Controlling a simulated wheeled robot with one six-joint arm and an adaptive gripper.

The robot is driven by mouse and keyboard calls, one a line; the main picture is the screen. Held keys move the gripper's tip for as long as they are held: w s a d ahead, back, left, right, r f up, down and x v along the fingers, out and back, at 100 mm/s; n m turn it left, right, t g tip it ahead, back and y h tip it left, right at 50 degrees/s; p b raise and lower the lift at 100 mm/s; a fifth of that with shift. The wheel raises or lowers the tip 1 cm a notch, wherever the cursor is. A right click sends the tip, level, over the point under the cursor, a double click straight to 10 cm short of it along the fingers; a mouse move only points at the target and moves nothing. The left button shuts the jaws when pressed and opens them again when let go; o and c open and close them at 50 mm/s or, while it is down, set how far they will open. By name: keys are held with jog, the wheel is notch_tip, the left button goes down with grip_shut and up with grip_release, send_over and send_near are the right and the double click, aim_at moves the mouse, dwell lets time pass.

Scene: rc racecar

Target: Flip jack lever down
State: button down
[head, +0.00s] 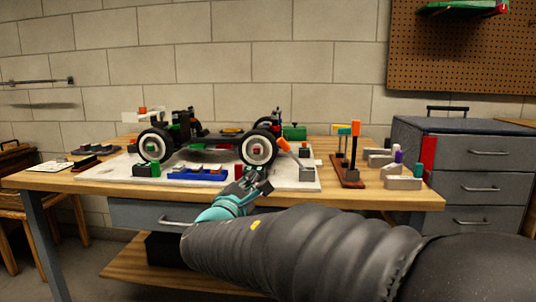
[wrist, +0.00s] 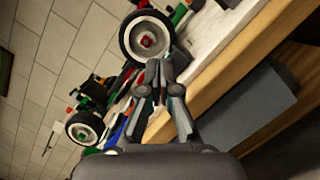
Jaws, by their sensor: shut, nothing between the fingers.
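The RC car (head: 205,142) stands on a pale board on the workbench, with black tyres and white wheel rims. An orange lever-like piece (head: 283,145) slants beside the car's right wheel (head: 258,148); I cannot tell for sure whether it is the jack lever. My gripper (head: 258,175) is shut and empty at the board's front edge, just below that wheel. In the wrist view, my gripper's fingertips (wrist: 158,66) are together, just below the wheel with a red hub (wrist: 147,39). The fingers hide part of the board and car behind them.
A long blue part (head: 195,174) lies on the board (head: 120,173) left of my gripper. A wooden stand (head: 347,172) with orange-topped posts and several grey blocks (head: 403,182) stand to the right. A grey drawer cabinet (head: 478,155) is beyond the bench (head: 400,200).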

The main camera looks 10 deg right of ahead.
aim_at(262, 169)
jog(key=shift+a, duration=0.15)
jog(key=x, duration=1)
jog(key=shift+s+d+r+p, duration=0.3)
jog(key=shift+d+r, duration=0.5)
jog(key=shift+d, duration=0.1)
jog(key=shift+s+d+r, duration=0.15)
jog(key=shift+d+r, duration=0.3)
jog(key=shift+d, duration=0.1)
